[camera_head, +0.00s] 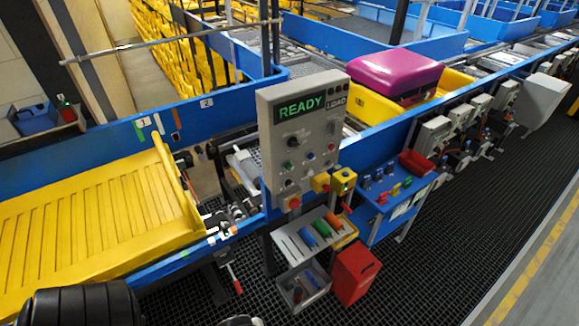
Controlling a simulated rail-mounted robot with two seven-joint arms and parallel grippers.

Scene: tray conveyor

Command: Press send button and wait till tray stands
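A grey control panel (303,140) stands at the middle of the conveyor. Its display (300,107) reads "READY" in green, beside a "LOAD" label. Several small knobs and buttons sit on its face, with a red button (293,202) at its lower edge. Two small yellow button boxes (343,181) are mounted to its right. I cannot read which button is send. A large empty yellow tray (100,225) lies on the left conveyor, its raised end toward the panel. Another yellow tray (372,107) on the right holds a magenta suitcase. Neither gripper is in view.
Black parts of my own body show at the bottom left. Blue conveyor walls (180,262) run along the line. Below the panel are a shelf with coloured rolls (308,240), a red bin (355,275) and a blue tool shelf (390,205). The dark grid floor (440,270) at right is clear.

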